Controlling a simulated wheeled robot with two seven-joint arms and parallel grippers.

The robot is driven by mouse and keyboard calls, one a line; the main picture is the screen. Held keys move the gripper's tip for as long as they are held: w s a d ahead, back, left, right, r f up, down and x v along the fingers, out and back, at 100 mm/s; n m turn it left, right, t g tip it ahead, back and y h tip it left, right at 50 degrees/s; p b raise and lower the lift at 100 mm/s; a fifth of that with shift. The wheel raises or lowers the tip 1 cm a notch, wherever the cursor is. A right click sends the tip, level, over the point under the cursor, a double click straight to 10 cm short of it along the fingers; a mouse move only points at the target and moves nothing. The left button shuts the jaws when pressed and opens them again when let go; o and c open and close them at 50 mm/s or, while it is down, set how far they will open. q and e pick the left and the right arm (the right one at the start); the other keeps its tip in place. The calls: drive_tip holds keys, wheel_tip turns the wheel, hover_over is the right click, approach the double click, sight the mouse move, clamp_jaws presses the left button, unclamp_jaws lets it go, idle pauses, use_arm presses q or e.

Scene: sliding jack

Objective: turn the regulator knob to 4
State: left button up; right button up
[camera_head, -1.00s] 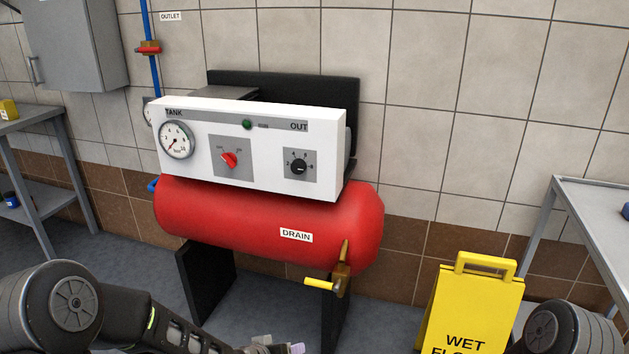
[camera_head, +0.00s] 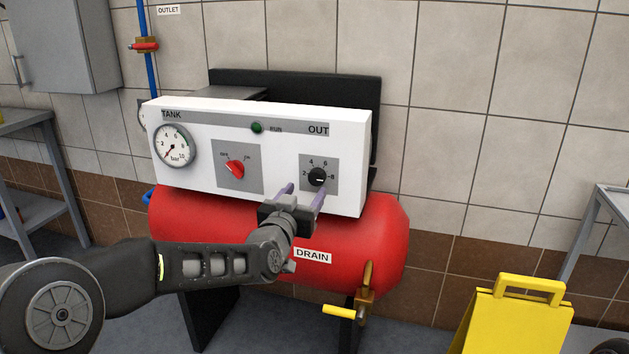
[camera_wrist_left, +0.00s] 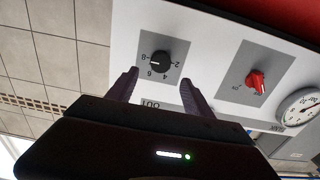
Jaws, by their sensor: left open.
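The regulator knob (camera_head: 317,177) is black, on a grey plate marked 2, 4, 6, 8 under "OUT", at the right of the white panel (camera_head: 285,180). Its white pointer line points right, about at the 8. The knob also shows in the left wrist view (camera_wrist_left: 160,61), upside down. My left gripper (camera_head: 304,192) is open and empty, in front of the panel just below and left of the knob. In the left wrist view its fingertips (camera_wrist_left: 160,77) are apart, just short of the knob on either side. My right gripper is out of view.
A red switch (camera_head: 235,169) and a tank gauge (camera_head: 174,145) are on the panel's left. Below are the red tank (camera_head: 375,235) and a yellow drain handle (camera_head: 340,311). A yellow wet-floor sign (camera_head: 515,315) stands at the lower right.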

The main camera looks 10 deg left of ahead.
sight(316, 178)
use_arm(q)
drive_tip(key=w, duration=0.7)
drive_tip(key=shift+w+d+f, duration=0.1)
drive_tip(key=shift+w+d, duration=0.1)
drive_tip(key=shift+d, duration=0.05)
drive_tip(key=shift+c, duration=0.3)
clamp_jaws()
